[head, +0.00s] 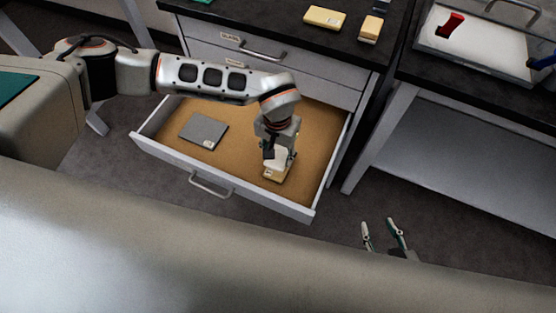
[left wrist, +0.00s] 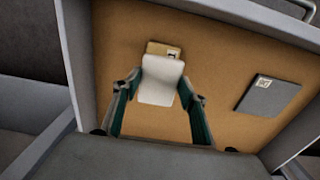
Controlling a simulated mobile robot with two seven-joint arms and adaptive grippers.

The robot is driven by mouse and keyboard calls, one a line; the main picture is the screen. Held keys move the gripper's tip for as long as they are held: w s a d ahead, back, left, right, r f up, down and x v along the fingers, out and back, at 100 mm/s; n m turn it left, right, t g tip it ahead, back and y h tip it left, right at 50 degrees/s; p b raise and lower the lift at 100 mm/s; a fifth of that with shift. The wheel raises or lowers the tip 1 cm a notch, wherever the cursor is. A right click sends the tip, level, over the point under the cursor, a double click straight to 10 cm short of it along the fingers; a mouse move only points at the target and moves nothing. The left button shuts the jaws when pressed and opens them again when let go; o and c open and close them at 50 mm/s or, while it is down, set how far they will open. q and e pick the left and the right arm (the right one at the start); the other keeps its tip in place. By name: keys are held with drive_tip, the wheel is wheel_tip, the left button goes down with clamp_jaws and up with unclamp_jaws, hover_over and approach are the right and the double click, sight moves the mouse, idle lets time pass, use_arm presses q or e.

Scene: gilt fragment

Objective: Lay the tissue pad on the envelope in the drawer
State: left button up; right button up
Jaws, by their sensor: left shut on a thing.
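The tissue pad (head: 279,158) is white with rounded corners; in the left wrist view the pad (left wrist: 158,82) lies between the two fingers. My left gripper (head: 280,152) is shut on it, pointing down into the open drawer (head: 165,150). A tan envelope (head: 275,175) with a small label lies on the drawer floor directly under the pad, partly hidden by it. In the left wrist view the envelope (left wrist: 160,47) sticks out past the pad's far edge. I cannot tell whether pad and envelope touch. My right gripper (head: 380,226) is open and empty, outside the drawer.
A dark grey flat item (head: 204,131) with a label lies in the drawer's left part. Bare drawer floor separates it from the envelope. On the black counter are a yellow pack (head: 324,17) and a tan block (head: 370,28). A tray (head: 480,45) with a red item stands at right.

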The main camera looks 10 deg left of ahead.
sight(277, 157)
use_arm(q)
drive_tip(key=shift+f, duration=0.5)
wheel_tip(277, 157, down, 4)
drive_tip(key=shift+s+r+b, duration=0.1)
drive_tip(key=shift+r+b, duration=0.1)
drive_tip(key=shift+b, duration=0.25)
drive_tip(key=o, duration=0.7)
drive_tip(key=shift+f, duration=0.1)
drive_tip(key=shift+o, duration=0.2)
